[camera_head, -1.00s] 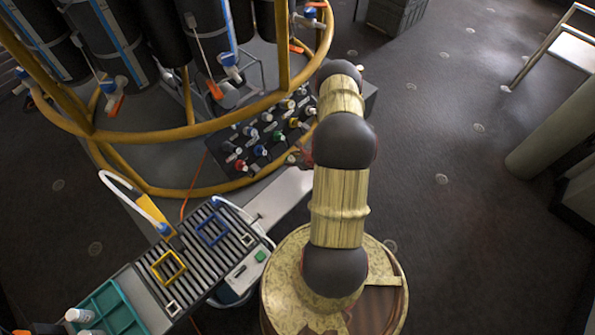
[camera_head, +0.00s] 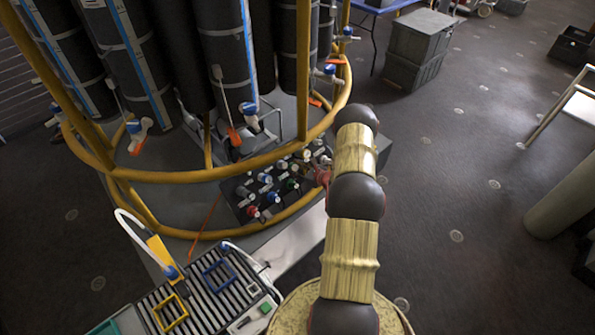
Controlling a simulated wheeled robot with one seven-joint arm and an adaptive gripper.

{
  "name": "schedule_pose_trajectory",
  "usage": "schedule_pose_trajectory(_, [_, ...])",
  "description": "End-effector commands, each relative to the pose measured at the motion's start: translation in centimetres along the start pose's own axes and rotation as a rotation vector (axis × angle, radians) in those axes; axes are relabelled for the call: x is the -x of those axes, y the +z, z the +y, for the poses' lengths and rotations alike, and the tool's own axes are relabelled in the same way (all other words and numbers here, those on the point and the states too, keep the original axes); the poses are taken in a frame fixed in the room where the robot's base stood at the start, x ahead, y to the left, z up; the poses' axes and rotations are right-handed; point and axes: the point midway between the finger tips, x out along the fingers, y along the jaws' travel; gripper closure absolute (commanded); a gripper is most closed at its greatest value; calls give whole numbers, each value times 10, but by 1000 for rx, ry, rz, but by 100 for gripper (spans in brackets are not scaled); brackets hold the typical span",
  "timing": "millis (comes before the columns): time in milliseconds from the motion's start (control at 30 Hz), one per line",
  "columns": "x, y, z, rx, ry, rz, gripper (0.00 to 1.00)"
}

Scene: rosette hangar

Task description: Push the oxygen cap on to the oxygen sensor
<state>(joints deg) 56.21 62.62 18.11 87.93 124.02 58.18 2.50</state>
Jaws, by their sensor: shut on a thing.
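A dark panel (camera_head: 243,204) carries several small sensors with coloured caps, among them a red one (camera_head: 252,211), a blue one (camera_head: 242,191) and a green one (camera_head: 291,184). I cannot tell which is the oxygen sensor. My gripper (camera_head: 317,168) is at the right end of this panel, low beside the caps, and partly hidden by my arm. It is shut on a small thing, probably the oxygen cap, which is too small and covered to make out. I cannot tell whether that cap touches a sensor.
A yellow ring frame (camera_head: 215,176) with tall black bottles (camera_head: 222,50) stands behind and above the panel. A slatted tray (camera_head: 196,292) with blue and yellow square frames lies at lower left. Grey crates (camera_head: 418,45) stand at the back right. The floor to the right is mostly open.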

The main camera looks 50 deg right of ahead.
Motion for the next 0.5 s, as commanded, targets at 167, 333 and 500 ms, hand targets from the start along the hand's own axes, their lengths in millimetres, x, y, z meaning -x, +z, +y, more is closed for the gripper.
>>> schedule_pose_trajectory(167, [-17,-3,1,0,1,1,83])
schedule_pose_trajectory(333, [-30,-5,1,-1,0,2,83])
schedule_pose_trajectory(500, [-39,-5,1,0,1,1,83])
